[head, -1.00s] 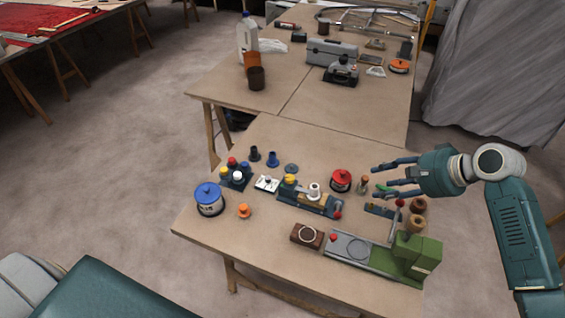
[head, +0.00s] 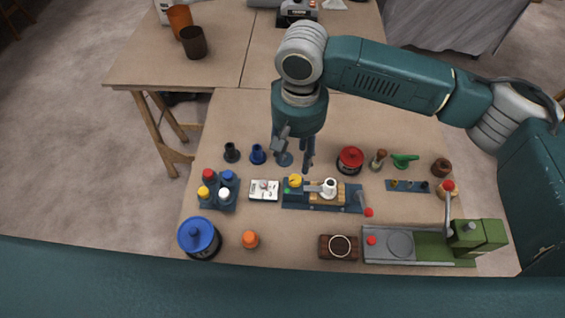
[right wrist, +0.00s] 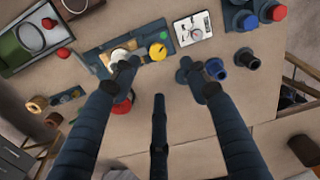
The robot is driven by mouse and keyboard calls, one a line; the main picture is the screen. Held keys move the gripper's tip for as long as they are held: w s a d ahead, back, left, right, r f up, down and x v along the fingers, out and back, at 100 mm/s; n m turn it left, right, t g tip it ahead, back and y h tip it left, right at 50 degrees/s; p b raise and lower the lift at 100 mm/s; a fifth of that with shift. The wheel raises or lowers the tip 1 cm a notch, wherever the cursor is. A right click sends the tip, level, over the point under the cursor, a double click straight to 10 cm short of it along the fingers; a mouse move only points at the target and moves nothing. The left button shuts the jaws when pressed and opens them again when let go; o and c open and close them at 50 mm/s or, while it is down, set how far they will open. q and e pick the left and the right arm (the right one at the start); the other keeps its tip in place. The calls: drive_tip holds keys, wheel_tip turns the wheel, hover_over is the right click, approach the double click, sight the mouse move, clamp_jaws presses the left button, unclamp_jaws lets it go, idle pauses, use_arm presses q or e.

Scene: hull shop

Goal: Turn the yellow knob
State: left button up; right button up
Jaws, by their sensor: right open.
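The yellow knob (head: 295,180) sits at the left end of a blue base plate (head: 297,203) on the near table. In the right wrist view the yellow knob (right wrist: 157,51) shows beyond the fingertips, with a small green spot beside it. My right gripper (head: 294,155) points down above the table, just behind the knob in the head view. Its fingers are spread and empty, apart from the knob. The right wrist view shows the open fingers (right wrist: 162,85) with bare table between them. My left gripper is not in view.
A white card (head: 264,189) lies left of the base plate. A rack of coloured caps (head: 221,200) stands farther left. A red canister (head: 350,160) is behind right. A wooden block (head: 338,248) and a green and grey machine (head: 425,246) are in front.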

hover_over(295, 179)
drive_tip(key=f, duration=0.3)
drive_tip(key=f+p, duration=0.1)
drive_tip(key=shift+s+d+f, duration=0.2)
drive_tip(key=shift+d+f, duration=0.05)
wheel_tip(295, 179, down, 3)
drive_tip(key=shift+w+a+r, duration=0.1)
drive_tip(key=shift+w+a, duration=0.05)
wheel_tip(295, 179, down, 3)
drive_tip(key=shift+r+p, duration=0.2)
drive_tip(key=shift+p, duration=0.1)
drive_tip(key=shift+c, duration=1.3)
clamp_jaws()
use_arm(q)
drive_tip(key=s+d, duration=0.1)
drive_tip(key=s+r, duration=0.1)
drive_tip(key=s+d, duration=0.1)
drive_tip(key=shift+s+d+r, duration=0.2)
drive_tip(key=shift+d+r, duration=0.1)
